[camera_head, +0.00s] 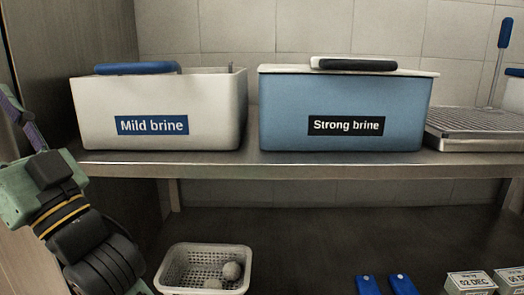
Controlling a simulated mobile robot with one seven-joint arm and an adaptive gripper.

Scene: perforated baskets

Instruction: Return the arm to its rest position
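My gripper (100,262) shows at the lower left, black with two yellow bands behind it, below a green part of my arm. It points down and to the right. Its fingertips run out of the bottom of the picture, so I cannot tell whether it is open or shut, or whether it holds anything. It is left of a white perforated basket (166,275), which holds a few pale round pieces.
Above, a shelf (300,166) carries a white "Mild brine" tub (90,115) with a blue block on it, a lidded blue "Strong brine" tub (280,110) and a ribbed tray (475,122). Blue tags (368,285) and date-labelled boxes (472,282) lie lower right. The middle below is clear.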

